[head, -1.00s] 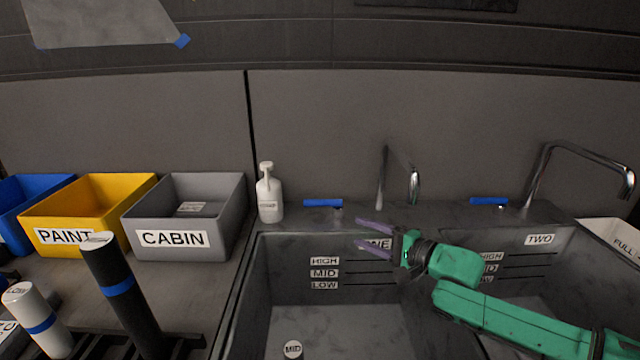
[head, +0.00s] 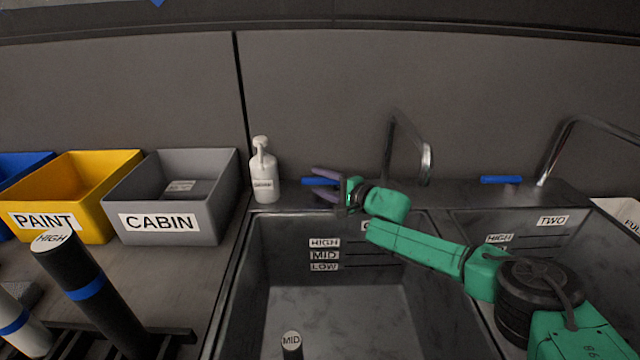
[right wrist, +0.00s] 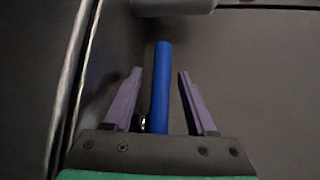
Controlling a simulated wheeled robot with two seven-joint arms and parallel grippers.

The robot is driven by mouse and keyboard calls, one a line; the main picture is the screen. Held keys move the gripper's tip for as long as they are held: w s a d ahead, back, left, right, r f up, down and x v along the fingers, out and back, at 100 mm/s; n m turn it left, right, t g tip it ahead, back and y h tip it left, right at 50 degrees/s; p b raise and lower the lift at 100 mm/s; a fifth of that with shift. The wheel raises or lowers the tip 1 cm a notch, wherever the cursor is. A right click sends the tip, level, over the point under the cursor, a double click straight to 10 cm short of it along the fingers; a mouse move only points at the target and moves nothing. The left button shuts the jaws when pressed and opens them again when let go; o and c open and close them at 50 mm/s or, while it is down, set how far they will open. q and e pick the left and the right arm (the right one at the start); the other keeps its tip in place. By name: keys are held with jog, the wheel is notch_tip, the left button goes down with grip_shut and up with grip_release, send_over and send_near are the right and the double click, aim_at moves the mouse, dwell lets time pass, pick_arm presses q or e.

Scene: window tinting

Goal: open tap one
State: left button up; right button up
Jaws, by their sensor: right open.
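Tap one's blue lever handle (head: 318,182) stands behind the left sink, left of its curved metal spout (head: 426,162). My right gripper (head: 325,183) is at the handle, its purple fingers open. In the right wrist view the blue handle (right wrist: 161,88) lies between the two open fingers (right wrist: 160,100), with gaps on both sides. Tap one's sink (head: 340,300) carries HIGH, MID and LOW labels; my right arm mostly covers its number label. My left gripper is not in view.
A white pump bottle (head: 263,172) stands just left of the handle. Tap two's blue handle (head: 500,180) is to the right. A grey CABIN bin (head: 205,200) and a yellow PAINT bin (head: 90,170) stand left. A MID-labelled cylinder (head: 291,342) is in the left sink.

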jog(key=shift+w+a, duration=0.2)
jog(key=shift+w, duration=0.05)
grip_shut()
dwell(1.4)
